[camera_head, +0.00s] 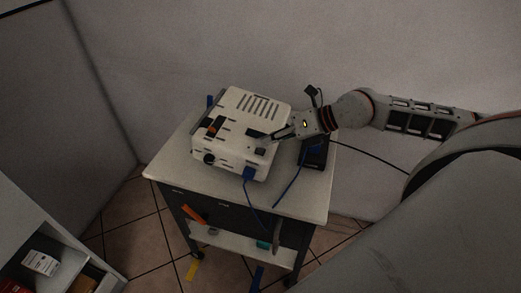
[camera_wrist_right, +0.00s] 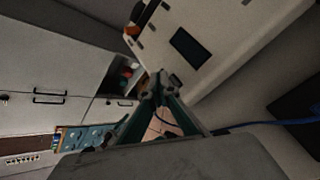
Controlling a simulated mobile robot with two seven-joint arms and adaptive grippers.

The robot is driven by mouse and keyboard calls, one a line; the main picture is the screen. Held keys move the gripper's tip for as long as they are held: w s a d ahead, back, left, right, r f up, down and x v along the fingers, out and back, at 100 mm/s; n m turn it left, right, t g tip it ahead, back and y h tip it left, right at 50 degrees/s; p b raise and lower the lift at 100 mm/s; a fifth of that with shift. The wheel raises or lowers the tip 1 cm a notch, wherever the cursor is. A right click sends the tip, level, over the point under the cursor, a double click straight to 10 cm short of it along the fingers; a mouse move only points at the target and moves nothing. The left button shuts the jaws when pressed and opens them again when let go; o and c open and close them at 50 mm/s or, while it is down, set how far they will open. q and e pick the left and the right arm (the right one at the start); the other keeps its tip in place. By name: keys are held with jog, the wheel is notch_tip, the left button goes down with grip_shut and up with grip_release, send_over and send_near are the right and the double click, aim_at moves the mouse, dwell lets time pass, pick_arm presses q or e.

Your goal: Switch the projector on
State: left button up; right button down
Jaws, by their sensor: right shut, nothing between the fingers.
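The white projector (camera_head: 240,128) stands on a small cart, with a vented top, a round dark lens at its front left and a blue plug (camera_head: 249,173) at its front. A blue cable runs from the plug over the cart edge. My right gripper (camera_head: 262,141) is shut and empty, its tips at the projector's right part; I cannot tell if they touch. In the right wrist view its tips (camera_wrist_right: 158,88) are together beside the projector's white casing (camera_wrist_right: 225,35), near a dark rectangular panel (camera_wrist_right: 190,46). My left gripper is out of view.
The cart top (camera_head: 300,204) is bare at the front and left. A black box (camera_head: 314,155) with cables stands right of the projector, under my right arm. The lower shelf (camera_head: 235,243) holds small items. A white open cabinet (camera_head: 40,235) stands at the lower left.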

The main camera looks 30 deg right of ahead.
jog(key=shift+f, duration=0.15)
jog(key=shift+w+f, duration=0.1)
jog(key=shift+f, duration=0.2)
jog(key=shift+a+f+b, duration=0.1)
jog(key=shift+f+b, duration=0.25)
jog(key=shift+b, duration=0.05)
dwell(0.6)
jog(key=shift+r, duration=0.1)
jog(key=shift+r+p, duration=0.7)
jog(key=shift+p, duration=0.1)
jog(key=shift+r, duration=0.1)
